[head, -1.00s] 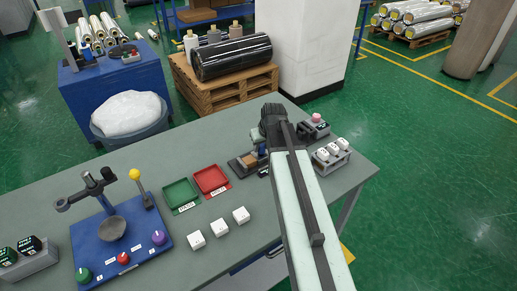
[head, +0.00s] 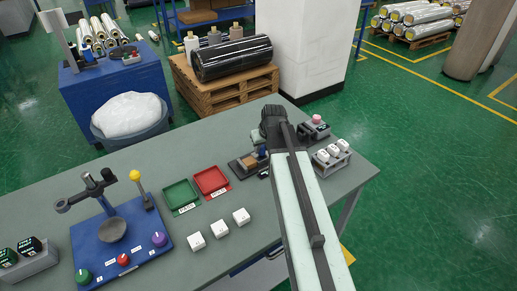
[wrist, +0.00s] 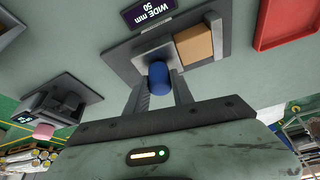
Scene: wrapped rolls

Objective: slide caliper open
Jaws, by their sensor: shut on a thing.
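The caliper (wrist: 121,60) is a dark base with grey upright jaws, and it stands on the grey-green table. A small dark display at its edge reads "50" and "WIDE mm". A tan block (wrist: 194,45) sits on the base by the right-hand grey jaw (wrist: 215,36). A blue knob (wrist: 158,76) sticks out from the grey slide part. My gripper (wrist: 160,86) is shut on the blue knob, with a finger on each side of it. In the head view the caliper (head: 238,169) is partly hidden behind my arm.
A red tray (head: 211,180) and a green tray (head: 180,196) lie left of the caliper. White cubes (head: 219,229) stand in front of them. A device with a pink button (head: 317,119) and a rack of white pieces (head: 330,156) stand to the right.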

